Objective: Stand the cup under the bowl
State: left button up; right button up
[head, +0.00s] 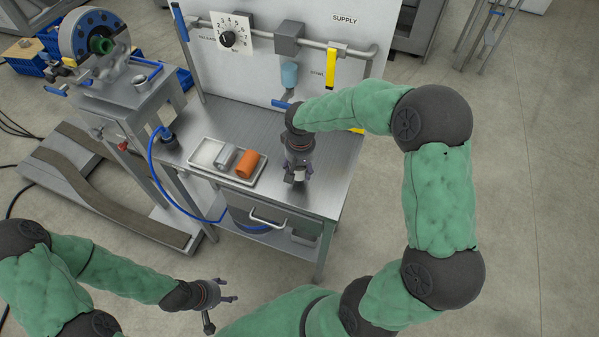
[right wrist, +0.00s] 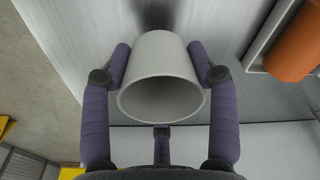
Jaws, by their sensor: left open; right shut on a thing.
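A pale grey cup (head: 299,176) is between the fingers of my right gripper (right wrist: 162,75), over the right part of the metal bench. In the right wrist view the cup (right wrist: 160,52) shows its round open mouth towards the camera, with fingers on both sides. I cannot tell whether its base touches the bench. The bowl appears to be the light blue translucent cup shape (head: 289,75) hanging under a grey block on the back panel, behind and above my right gripper. My left gripper (head: 223,305) is open and empty, in front of the bench and low.
A white tray (head: 193,165) holds a grey cylinder (head: 223,158) and an orange cylinder (head: 247,164) left of the cup; the orange one shows in the wrist view too. A blue handle (head: 281,104) juts out below the bowl. A yellow handle (head: 331,68) hangs right.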

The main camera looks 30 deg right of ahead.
aim_at(299, 173)
jog(key=f, duration=0.2)
jog(key=f+b, duration=0.1)
jog(key=f, duration=0.1)
jog(key=shift+w+d, duration=0.2)
jog(key=shift+w, duration=0.15)
jog(key=shift+f, duration=0.15)
jog(key=o, duration=1.2)
jog(key=shift+c, duration=0.2)
